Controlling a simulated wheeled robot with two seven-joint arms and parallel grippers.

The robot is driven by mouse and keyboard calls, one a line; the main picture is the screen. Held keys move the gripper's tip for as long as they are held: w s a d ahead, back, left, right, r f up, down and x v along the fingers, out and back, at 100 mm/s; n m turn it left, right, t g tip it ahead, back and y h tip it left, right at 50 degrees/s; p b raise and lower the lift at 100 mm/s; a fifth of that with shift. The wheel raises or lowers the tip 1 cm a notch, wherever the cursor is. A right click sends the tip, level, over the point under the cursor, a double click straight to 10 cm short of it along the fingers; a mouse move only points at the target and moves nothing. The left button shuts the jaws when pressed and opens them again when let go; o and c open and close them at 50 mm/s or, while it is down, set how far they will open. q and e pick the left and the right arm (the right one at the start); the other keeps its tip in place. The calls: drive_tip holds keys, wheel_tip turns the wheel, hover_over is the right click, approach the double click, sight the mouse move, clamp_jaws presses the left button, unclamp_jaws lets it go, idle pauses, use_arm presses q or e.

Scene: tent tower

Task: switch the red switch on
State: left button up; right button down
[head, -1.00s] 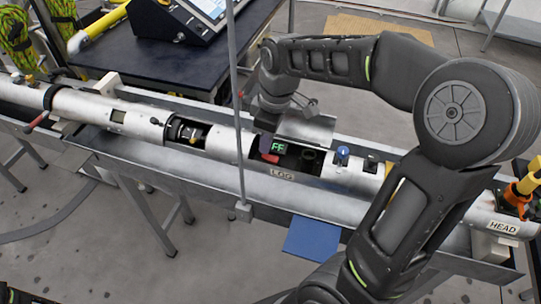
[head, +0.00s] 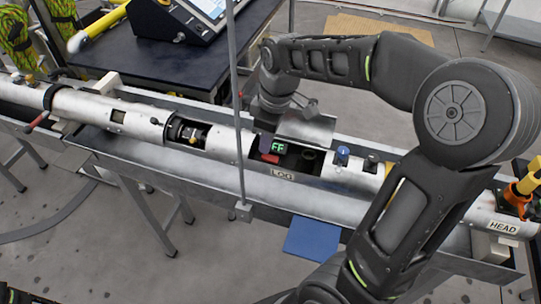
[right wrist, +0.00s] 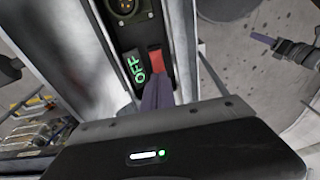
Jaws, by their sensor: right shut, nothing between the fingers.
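The red switch (head: 270,157) sits in the open bay of the long metal tube (head: 222,138), above the label LOG. It also shows in the right wrist view (right wrist: 155,61). The green lit display (head: 278,147) beside it reads OFF in the right wrist view (right wrist: 133,67). My right gripper (head: 265,145) is at the bay, with its fingertips at the near end of the switch. In the right wrist view the purple fingers (right wrist: 158,92) are together and empty, close to the switch; I cannot tell whether they touch it.
The tube lies in a long metal trough (head: 150,160). A raised cover (head: 306,129) stands behind the bay. A thin upright pole (head: 238,100) stands left of the bay. A blue knob (head: 342,151) is to the right. A round connector (right wrist: 125,8) lies beyond the display.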

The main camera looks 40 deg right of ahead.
sight(266, 156)
drive_tip(key=shift+f+b, duration=0.8)
drive_tip(key=shift+f, duration=0.25)
idle(0.4)
drive_tip(key=shift+r, duration=0.1)
drive_tip(key=shift+r+p, duration=2.75)
drive_tip(key=shift+r, duration=0.75)
